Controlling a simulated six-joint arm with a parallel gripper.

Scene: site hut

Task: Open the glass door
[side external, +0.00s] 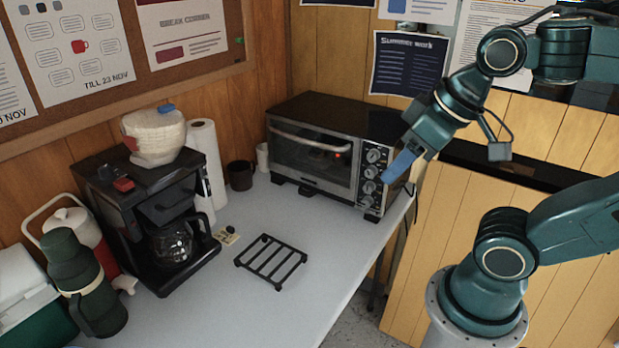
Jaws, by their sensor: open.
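The glass door (312,163) is on the front of a black and silver toaster oven at the back of the table. It looks shut, with a silver bar handle (305,140) along its top edge. A small red light shows on the glass. My gripper (393,172) has blue fingers and hangs at the oven's right end, in front of or beside the knob panel (370,180). It is right of the door and apart from the handle. It is open, and I see nothing in it; the gap between its fingers is hard to make out.
A black wire rack (270,261) lies on the table (290,325) in front of the oven. A coffee maker (135,205), a paper towel roll (207,160), a dark cup (240,175), a green flask (85,290) and a jug stand left. The table's front middle is clear.

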